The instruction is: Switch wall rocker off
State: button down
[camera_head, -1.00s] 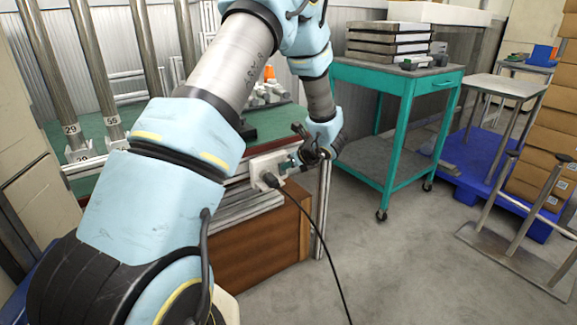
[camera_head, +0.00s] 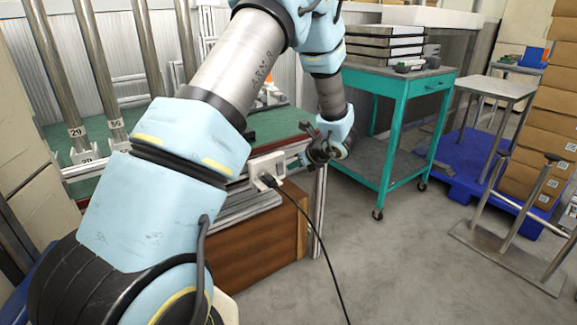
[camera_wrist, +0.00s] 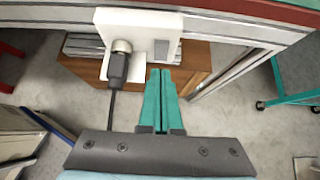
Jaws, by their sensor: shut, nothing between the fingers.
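A white wall plate (camera_head: 262,163) sits on the front of the metal-railed bench; it also shows in the wrist view (camera_wrist: 140,25). A small grey rocker (camera_wrist: 161,50) is on the right half of the plate in the wrist view, and which way it is tilted is hard to tell. A dark plug (camera_wrist: 118,68) with a black cable is in the plate's left half. My gripper (camera_wrist: 160,72) has its teal fingers together, empty, with the tips pointing at the plate just below the rocker in the picture. In the head view my gripper (camera_head: 304,158) is right of the plate, apart from it.
The black cable (camera_head: 316,232) hangs from the plug to the floor. A brown wooden panel (camera_head: 262,240) is below the plate. A teal cart (camera_head: 392,140) stands to the right, with a blue pallet (camera_head: 470,165) beyond. The floor in front is clear.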

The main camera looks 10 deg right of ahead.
jog(key=s+d+r, duration=0.2)
jog(key=s+r, duration=0.2)
jog(key=r, duration=0.3)
jog(key=shift+r, duration=0.35)
jog(key=shift+s, duration=0.15)
jog(key=s+a+r+n+g+h, duration=0.15)
jog(key=s+a+n+g, duration=0.25)
jog(key=s+a+n, duration=0.9)
jog(key=s+a+n+g+h, duration=0.3)
jog(key=s+a+n, duration=0.3)
jog(key=a+n, duration=0.8)
jog(key=d+r+n+p, duration=0.2)
jog(key=d+r+p, duration=0.1)
jog(key=r+p, duration=1)
jog(key=shift+d+r+n+p, duration=0.2)
jog(key=shift+r+n+p, duration=0.1)
jog(key=shift+r+p, duration=0.1)
